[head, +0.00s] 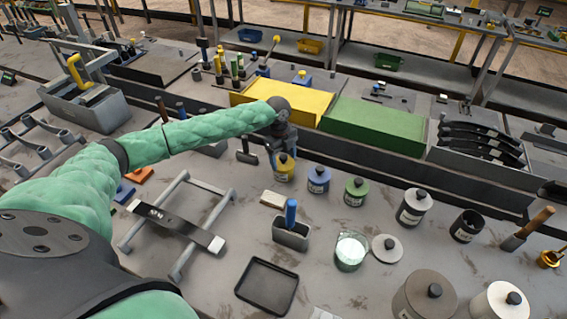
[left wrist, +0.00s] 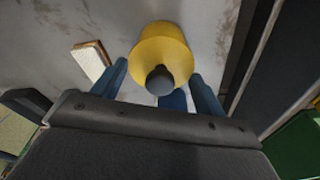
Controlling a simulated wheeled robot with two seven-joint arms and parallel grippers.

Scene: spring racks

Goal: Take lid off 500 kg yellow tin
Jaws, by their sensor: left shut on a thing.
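The yellow tin (head: 284,172) stands on the grey bench at the left end of a row of tins. It also shows in the left wrist view as a yellow round body (left wrist: 160,48) with a dark knob (left wrist: 159,80) on its lid. My left gripper (head: 283,155) is over the tin from above, its blue fingers on either side of the knob, shut on the lid. I see no clear gap between lid and tin, but the arm and fingers partly hide the top. My right gripper is out of view.
To the right stand a blue tin (head: 318,181), a green tin (head: 355,193) and a white tin (head: 411,210). A pale block (head: 273,199) lies in front. A dark tray (head: 267,287) is nearer.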

